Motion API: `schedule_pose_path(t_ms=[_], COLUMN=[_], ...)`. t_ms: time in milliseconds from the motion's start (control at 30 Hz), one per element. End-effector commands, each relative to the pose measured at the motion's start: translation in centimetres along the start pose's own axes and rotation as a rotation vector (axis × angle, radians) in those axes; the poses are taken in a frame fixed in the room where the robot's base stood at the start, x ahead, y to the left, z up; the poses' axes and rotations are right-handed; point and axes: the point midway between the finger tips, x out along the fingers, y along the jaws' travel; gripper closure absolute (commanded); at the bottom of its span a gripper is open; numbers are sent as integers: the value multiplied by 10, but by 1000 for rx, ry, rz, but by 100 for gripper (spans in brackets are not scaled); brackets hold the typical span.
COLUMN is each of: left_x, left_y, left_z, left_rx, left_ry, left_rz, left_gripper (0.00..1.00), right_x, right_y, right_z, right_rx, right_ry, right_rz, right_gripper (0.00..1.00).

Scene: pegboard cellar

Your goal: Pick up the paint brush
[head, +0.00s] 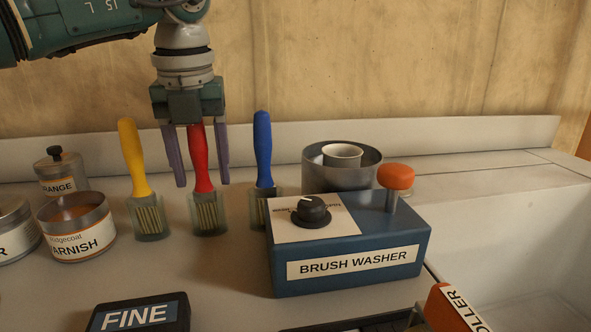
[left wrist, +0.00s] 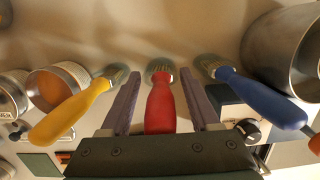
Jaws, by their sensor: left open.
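Three paint brushes stand bristles-down in a row, each with its bristle end in a clear holder. The yellow-handled brush (head: 132,158) is at left, the red-handled brush (head: 200,165) in the middle, and the blue-handled brush (head: 263,150) at right. My left gripper (head: 203,184) points down from above with its fingers on either side of the red handle. The fingers are open, with a gap to the handle on each side. In the left wrist view the red brush (left wrist: 160,103) lies between the two fingers (left wrist: 160,98). My right gripper is not in view.
A blue brush washer box (head: 350,245) with a black knob and orange button stands to the right. A metal pot (head: 318,170) is behind it. Paint tins (head: 78,238) are at left. A box marked FINE (head: 138,314) is in front.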

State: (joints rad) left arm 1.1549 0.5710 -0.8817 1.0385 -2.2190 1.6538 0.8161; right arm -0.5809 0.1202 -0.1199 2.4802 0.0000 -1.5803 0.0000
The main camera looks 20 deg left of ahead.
Motion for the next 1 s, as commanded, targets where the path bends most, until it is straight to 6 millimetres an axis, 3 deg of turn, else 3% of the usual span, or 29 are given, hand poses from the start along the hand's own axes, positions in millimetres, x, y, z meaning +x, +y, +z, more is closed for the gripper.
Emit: schedule_pose_path(t_ms=[100, 633, 1000], left_x=[0, -1, -1], left_y=[0, 0, 0], left_z=[0, 0, 0], left_rx=[0, 0, 0], left_ry=[0, 0, 0], left_rz=[0, -1, -1], left_gripper=[39, 98, 100], right_x=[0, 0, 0], right_y=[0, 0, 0], right_z=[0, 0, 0], right_rx=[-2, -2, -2], right_ry=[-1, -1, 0], right_rz=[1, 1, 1], right_gripper=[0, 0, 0])
